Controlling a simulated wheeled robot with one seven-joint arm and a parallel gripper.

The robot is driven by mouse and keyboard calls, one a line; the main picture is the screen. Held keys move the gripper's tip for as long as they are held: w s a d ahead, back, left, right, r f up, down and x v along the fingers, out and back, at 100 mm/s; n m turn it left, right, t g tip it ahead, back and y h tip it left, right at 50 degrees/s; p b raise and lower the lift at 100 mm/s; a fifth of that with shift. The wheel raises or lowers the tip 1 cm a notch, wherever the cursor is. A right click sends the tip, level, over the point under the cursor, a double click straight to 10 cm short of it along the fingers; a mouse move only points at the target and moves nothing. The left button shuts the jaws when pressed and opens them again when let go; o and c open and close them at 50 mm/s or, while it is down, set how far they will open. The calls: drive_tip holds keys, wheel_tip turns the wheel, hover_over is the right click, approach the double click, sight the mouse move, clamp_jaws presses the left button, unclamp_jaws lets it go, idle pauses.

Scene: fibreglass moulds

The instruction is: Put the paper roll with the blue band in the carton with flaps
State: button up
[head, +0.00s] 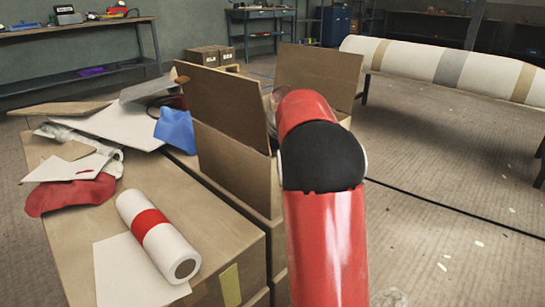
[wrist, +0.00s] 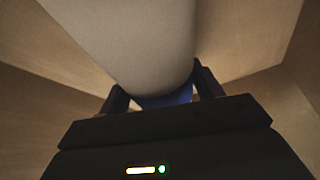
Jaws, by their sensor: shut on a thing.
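The carton with flaps (head: 232,165) stands open in the middle of the head view, its tan flaps raised. My red arm reaches over it and hides part of it. My gripper (wrist: 161,92) shows only in the wrist view, its two fingers shut on the paper roll with the blue band (wrist: 135,40). The roll is pale, and a strip of its blue band shows between the fingers. Brown cardboard surfaces surround roll and gripper, so they appear to be inside the carton. The roll's far end and whether it touches the bottom are hidden.
A paper roll with a red band (head: 157,232) lies on a brown box-like surface at left. Near it are a red cloth (head: 70,193), a blue cloth (head: 176,129) and loose sheets. A long banded white roll (head: 450,68) lies at back right. The right floor is mostly clear.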

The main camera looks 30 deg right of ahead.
drive_tip(key=shift+f, duration=0.1)
drive_tip(key=o, duration=1.3)
drive_tip(key=p+v, duration=0.2)
drive_tip(key=v, duration=1)
